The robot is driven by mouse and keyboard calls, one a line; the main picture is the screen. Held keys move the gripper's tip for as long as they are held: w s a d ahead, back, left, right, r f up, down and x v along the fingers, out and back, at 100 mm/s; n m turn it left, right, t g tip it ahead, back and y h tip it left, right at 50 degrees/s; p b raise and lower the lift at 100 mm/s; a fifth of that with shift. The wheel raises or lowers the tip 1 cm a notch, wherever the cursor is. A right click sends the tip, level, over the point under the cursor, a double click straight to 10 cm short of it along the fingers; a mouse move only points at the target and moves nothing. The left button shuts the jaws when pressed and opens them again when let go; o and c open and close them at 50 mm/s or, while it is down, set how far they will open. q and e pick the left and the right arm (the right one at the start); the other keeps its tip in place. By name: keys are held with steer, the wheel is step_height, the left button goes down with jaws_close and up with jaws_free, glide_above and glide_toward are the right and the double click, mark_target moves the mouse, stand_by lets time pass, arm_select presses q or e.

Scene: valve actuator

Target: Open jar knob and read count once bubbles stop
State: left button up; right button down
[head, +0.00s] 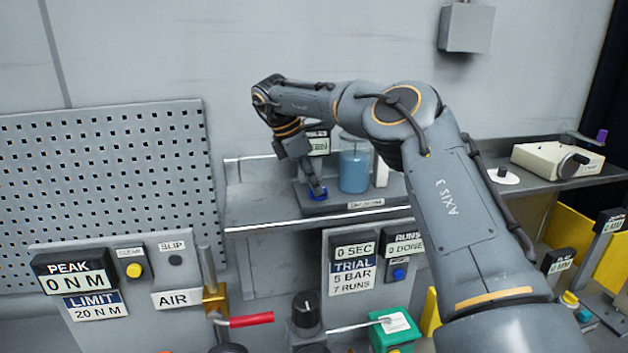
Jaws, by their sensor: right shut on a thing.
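A clear jar of blue liquid (354,170) stands on a grey tray (338,203) on the back shelf. No bubbles can be made out at this size. My right gripper (314,182) points down left of the jar. It is shut on a small blue knob (318,193), which is partly hidden by the fingers. Behind my right wrist is a small sign (319,143), mostly covered; only the ends of its words show, "BLES" and "EN". My left gripper is out of view.
My right arm crosses above the shelf (262,209) and hides part of it. In front stand a TRIAL panel (353,275) reading 0 SEC, a PEAK panel (74,274) reading 0 N M, and a red-handled lever (250,320). A cream box (540,160) sits at right.

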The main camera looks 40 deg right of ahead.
stand_by(0.5)
steer(key=c, duration=1.4)
jaws_free()
